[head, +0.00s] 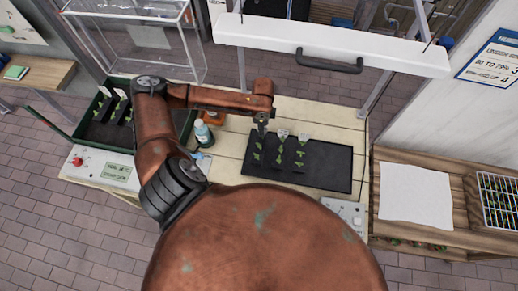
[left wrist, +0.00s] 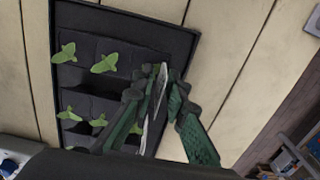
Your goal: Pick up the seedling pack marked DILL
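A black tray (head: 325,175) on the wooden bench holds black seedling packs with green leaves. The middle pack (head: 280,150) and the right pack (head: 300,155) each have a white label at the back; no lettering is readable, so I cannot tell which is DILL. My left gripper (head: 262,128) is low over the back of the left pack (head: 256,155) and hides its label. In the left wrist view the gripper (left wrist: 166,85) has its fingers close together around a thin white label (left wrist: 155,110), seen edge-on. I cannot tell whether they pinch it. My right gripper is not in view.
A green-edged tray (head: 97,130) with more packs stands at the left. A spray bottle (head: 203,133) is left of the black tray. A white frame with a dark handle (head: 330,65) spans the back. A white sheet (head: 415,193) lies on the right bench.

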